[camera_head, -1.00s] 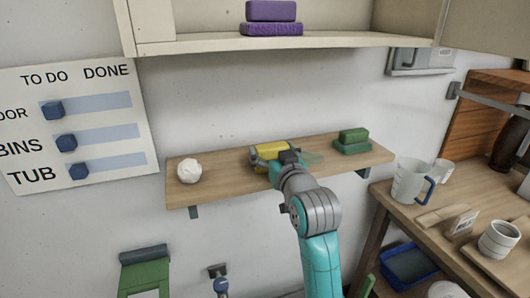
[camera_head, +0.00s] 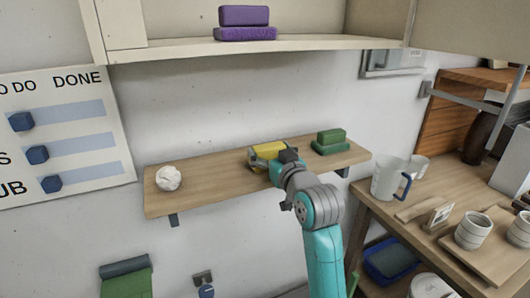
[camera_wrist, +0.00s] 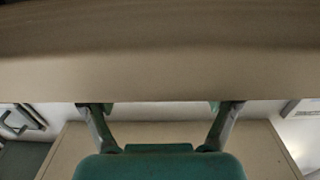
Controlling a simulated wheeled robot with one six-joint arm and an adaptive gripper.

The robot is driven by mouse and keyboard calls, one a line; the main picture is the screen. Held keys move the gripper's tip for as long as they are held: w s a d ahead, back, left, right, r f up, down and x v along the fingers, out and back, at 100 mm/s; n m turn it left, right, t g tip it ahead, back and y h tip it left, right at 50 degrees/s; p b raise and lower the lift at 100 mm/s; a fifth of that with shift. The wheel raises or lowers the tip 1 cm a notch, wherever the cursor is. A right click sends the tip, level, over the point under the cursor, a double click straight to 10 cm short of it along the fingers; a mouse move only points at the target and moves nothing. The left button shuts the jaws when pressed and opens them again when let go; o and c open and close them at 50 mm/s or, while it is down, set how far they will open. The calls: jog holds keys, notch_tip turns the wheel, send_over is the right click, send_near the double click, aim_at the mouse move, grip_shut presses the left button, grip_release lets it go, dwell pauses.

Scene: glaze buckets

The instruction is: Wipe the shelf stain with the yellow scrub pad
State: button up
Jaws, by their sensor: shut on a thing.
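The yellow scrub pad (camera_head: 267,146) is in my gripper (camera_head: 270,156), low over the wooden wall shelf (camera_head: 215,180), right of its middle. My gripper is shut on the pad, with my arm reaching up from below. I cannot tell whether the pad touches the wood. No green stain shows on the shelf now; my gripper and wrist hide part of the board. In the wrist view, both fingers of my gripper (camera_wrist: 160,108) point to a wide tan-brown band whose identity I cannot tell.
Stacked green blocks (camera_head: 331,141) stand close right of my gripper on the shelf. A crumpled white ball (camera_head: 168,178) lies at its left end. Purple blocks (camera_head: 244,23) sit on the upper cabinet shelf (camera_head: 180,51). A workbench with a jug (camera_head: 388,180) and cups is at right.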

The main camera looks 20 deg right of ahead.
jog(key=shift+d, duration=5)
jog(key=shift+a, duration=0.15)
